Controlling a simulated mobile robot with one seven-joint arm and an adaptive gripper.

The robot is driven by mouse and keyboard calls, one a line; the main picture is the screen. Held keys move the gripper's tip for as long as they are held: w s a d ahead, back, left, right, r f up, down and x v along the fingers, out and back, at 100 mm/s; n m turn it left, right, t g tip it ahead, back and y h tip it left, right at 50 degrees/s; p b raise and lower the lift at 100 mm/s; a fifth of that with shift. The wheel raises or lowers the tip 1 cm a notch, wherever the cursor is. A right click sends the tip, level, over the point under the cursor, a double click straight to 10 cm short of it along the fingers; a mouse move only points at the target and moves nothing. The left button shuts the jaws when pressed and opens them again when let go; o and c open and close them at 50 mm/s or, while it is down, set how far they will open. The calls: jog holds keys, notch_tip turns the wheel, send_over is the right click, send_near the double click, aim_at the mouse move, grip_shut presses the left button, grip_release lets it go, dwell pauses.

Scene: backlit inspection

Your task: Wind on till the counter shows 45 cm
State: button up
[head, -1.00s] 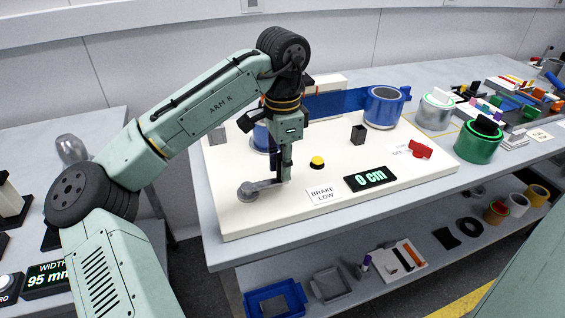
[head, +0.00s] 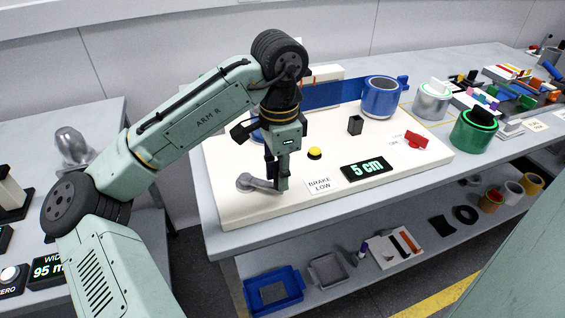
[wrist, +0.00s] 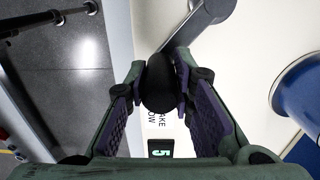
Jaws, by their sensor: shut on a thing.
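The counter (head: 367,169) on the white board reads "5 cm" in the head view; part of it, with a 5, shows in the wrist view (wrist: 161,148). The grey crank (head: 250,183) stands at the front left of the board. My gripper (head: 276,182) is at the crank's outer end. In the wrist view my gripper (wrist: 160,85) is shut on the dark crank knob (wrist: 158,90). A blue band (head: 332,95) runs along the back to a blue reel (head: 382,98). The reel on the left is mostly hidden behind my arm.
A yellow button (head: 314,153), a "BRAKE LOW" label (head: 319,186), a small black block (head: 355,125) and a red lever (head: 415,140) are on the board. A green spool (head: 473,131) and a grey spool (head: 431,102) stand to the right.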

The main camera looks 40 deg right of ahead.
jog(key=shift+s+a, duration=0.25)
jog(key=shift+a, duration=0.2)
jog(key=shift+s+a, duration=0.2)
jog(key=shift+a, duration=0.65)
jog(key=shift+s+a, duration=0.15)
jog(key=shift+a, duration=0.65)
jog(key=shift+w+a, duration=0.2)
jog(key=shift+a, duration=0.65)
jog(key=shift+w+a, duration=0.15)
jog(key=shift+a, duration=0.65)
jog(key=shift+r, duration=0.1)
